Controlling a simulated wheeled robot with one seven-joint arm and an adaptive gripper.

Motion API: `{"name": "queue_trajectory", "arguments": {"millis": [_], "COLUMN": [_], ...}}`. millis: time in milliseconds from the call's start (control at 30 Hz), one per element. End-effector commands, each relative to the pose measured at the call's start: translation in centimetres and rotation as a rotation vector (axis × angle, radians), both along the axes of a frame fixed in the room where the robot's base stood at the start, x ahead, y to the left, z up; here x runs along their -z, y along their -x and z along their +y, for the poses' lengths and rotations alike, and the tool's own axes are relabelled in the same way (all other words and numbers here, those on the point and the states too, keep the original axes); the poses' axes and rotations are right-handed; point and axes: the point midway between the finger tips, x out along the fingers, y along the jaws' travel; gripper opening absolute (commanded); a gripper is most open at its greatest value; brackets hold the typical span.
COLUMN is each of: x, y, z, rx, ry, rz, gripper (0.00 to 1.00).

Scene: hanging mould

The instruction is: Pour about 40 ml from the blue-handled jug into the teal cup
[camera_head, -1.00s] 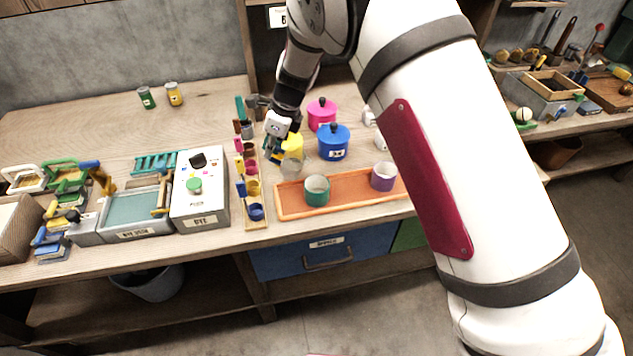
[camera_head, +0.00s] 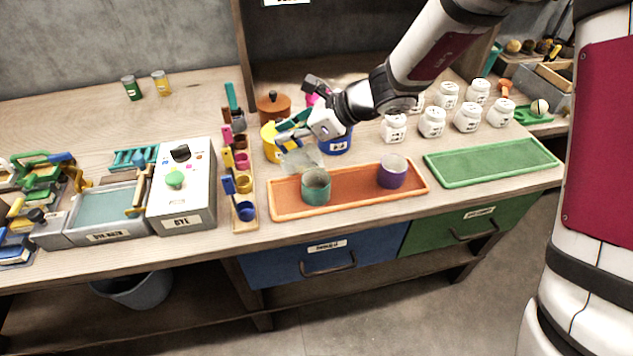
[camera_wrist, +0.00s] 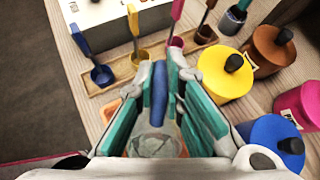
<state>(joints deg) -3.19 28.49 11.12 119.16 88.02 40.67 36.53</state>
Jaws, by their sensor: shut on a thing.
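The teal cup (camera_head: 316,186) stands upright at the left end of the orange tray (camera_head: 350,194). My gripper (camera_head: 290,136) is above and behind it, shut on the blue handle of a clear jug (camera_head: 301,161). The jug is held close behind the teal cup, seemingly tilted, with its lower part near the cup's rim. In the wrist view the blue handle (camera_wrist: 159,92) lies between the teal finger pads, and the clear jug body (camera_wrist: 155,143) shows below it. I cannot tell the liquid level in the jug or whether any flows. The cup's inside is only partly visible.
A purple cup (camera_head: 392,171) stands on the tray's right end. A rack of coloured ladles (camera_head: 243,218) is to the left. Yellow (camera_head: 270,141), brown (camera_head: 273,108) and blue (camera_head: 337,142) lidded pots stand behind. White jars (camera_head: 432,122) and an empty green tray (camera_head: 491,162) are to the right.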

Motion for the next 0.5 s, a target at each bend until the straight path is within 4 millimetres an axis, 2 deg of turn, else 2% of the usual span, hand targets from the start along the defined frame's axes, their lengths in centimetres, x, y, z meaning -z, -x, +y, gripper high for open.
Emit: {"name": "queue_trajectory", "arguments": {"millis": [500], "x": [-0.12], "y": [0.13], "z": [-0.58], "rx": [0.001], "ry": [-0.091], "rz": [-0.025], "gripper": [0.00]}}
